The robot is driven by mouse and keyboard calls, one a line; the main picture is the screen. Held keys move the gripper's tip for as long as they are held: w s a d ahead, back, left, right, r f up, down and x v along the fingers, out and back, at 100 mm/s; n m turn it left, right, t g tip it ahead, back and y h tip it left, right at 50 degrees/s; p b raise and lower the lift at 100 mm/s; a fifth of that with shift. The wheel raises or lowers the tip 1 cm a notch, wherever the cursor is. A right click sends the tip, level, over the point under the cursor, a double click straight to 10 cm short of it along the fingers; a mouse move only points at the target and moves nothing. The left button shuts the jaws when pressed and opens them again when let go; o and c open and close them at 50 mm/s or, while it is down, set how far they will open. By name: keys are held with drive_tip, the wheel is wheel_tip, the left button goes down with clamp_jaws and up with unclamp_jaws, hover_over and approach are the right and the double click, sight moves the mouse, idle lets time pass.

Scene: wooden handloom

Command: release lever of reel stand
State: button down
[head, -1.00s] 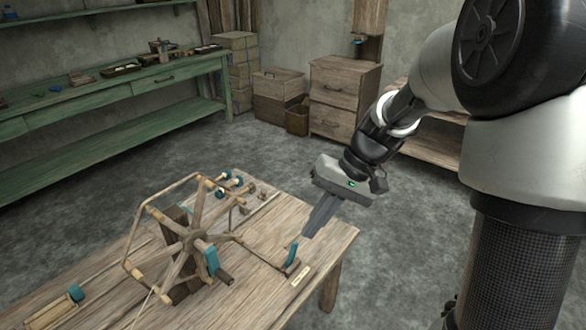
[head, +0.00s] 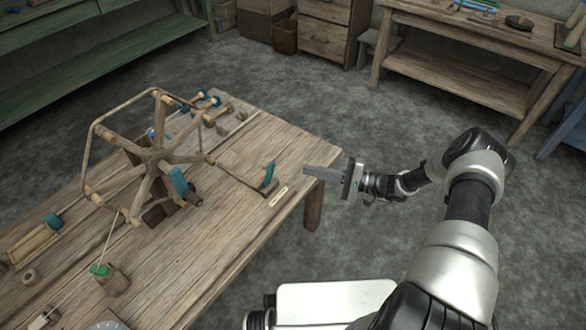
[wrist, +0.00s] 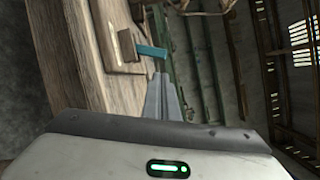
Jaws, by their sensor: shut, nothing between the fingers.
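The reel stand (head: 155,157) is a wooden spoked wheel on a dark post, standing on the wooden table. A lever with a teal handle (head: 268,175) stands near the table's right edge, to the right of the reel, at the end of a thin wooden bar. My gripper (head: 306,171) is shut and empty, just right of the lever, its fingers pointing left towards it with a gap between. In the wrist view the teal handle (wrist: 152,51) sticks out just beyond the shut fingertips (wrist: 160,78).
A small pale label (head: 279,196) lies on the table beside the lever. Teal-ended wooden pieces (head: 206,102) lie behind the reel. A green-topped wooden block (head: 110,278) stands at the front. The floor right of the table (head: 370,240) is clear near my gripper.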

sight(269, 175)
drive_tip(key=f+t, duration=0.1)
drive_tip(key=d+f+m+t, duration=0.2)
drive_tip(key=f, duration=0.1)
drive_tip(key=shift+w+d+f, duration=0.1)
drive_tip(key=shift+w, duration=0.2)
drive_tip(key=b+x, duration=0.1)
drive_tip(key=x, duration=0.9)
drive_tip(key=shift+s+a+r, duration=0.4)
drive_tip(key=shift+s+a, duration=0.1)
drive_tip(key=shift+s, duration=0.05)
drive_tip(key=shift+s+a+r, duration=0.4)
drive_tip(key=shift+s+a, duration=0.05)
drive_tip(key=shift+s, duration=0.15)
drive_tip(key=shift+s+a+r, duration=0.15)
drive_tip(key=shift+s+a, duration=0.05)
drive_tip(key=shift+s, duration=0.05)
drive_tip(key=shift+r, duration=0.1)
